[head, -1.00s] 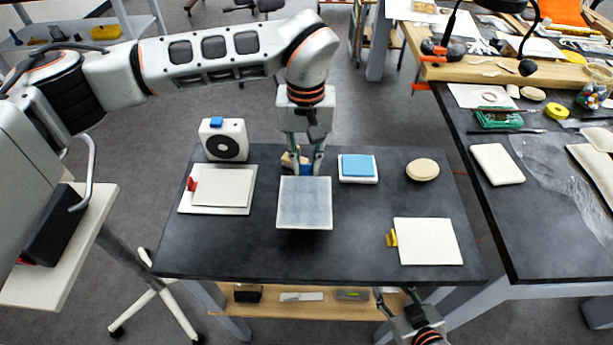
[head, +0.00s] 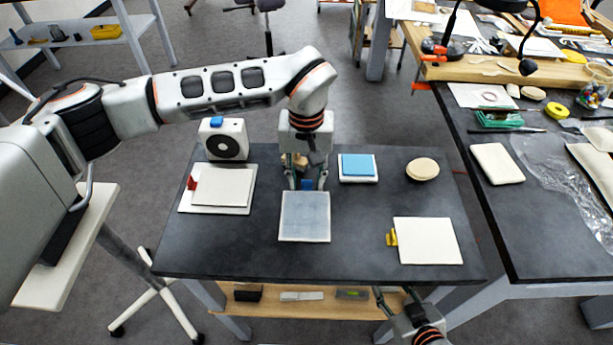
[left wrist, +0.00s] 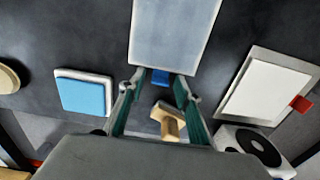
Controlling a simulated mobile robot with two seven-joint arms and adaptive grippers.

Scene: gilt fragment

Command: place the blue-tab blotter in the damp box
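A flat grey-blue square panel (head: 305,217) with a pale edge lies at the middle of the dark table; its blue tab (head: 307,184) faces my left gripper. I take it for the blue-tab blotter, but cannot tell whether a shallow box is around or under it; no separate damp box stands out. It also shows in the left wrist view (left wrist: 175,32), with the tab (left wrist: 160,77) between the fingers. My left gripper (head: 306,186) has its fingers apart, one on each side of the tab with gaps. My right gripper (head: 398,298) is open and empty at the table's front edge.
A red-tab sheet (head: 222,186) lies on a white plate at left; a yellow-tab sheet (head: 428,241) lies at right. A white device with a black disc (head: 224,140), a blue pad (head: 358,165), a round beige disc (head: 422,169) and a wooden piece (left wrist: 170,120) stand behind.

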